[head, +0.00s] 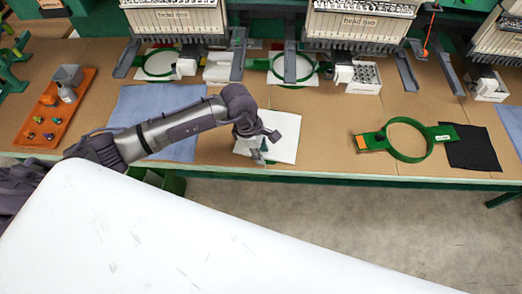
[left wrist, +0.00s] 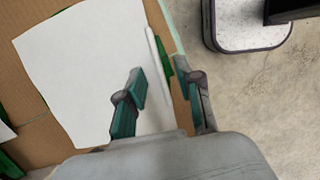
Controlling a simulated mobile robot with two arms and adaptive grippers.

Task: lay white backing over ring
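The white backing (head: 283,132) lies flat near the front edge of the table, beside a blue cloth. In the left wrist view the white backing (left wrist: 88,65) fills the left and middle, with a narrow strip along its right edge. My left gripper (head: 260,157) is over the backing's front left part. In the left wrist view my left gripper (left wrist: 166,82) has its fingers apart, one over the sheet and one past its edge. I cannot tell whether they touch it. A green ring (head: 430,143) with an orange-ended bracket lies to the right, empty. My right gripper is not in view.
A black cloth (head: 470,148) lies by the ring's right side. The blue cloth (head: 180,104) lies partly under my left arm. An orange tray (head: 45,118) with small items stands left. Embroidery heads with hoops line the back. Bare table lies between backing and ring.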

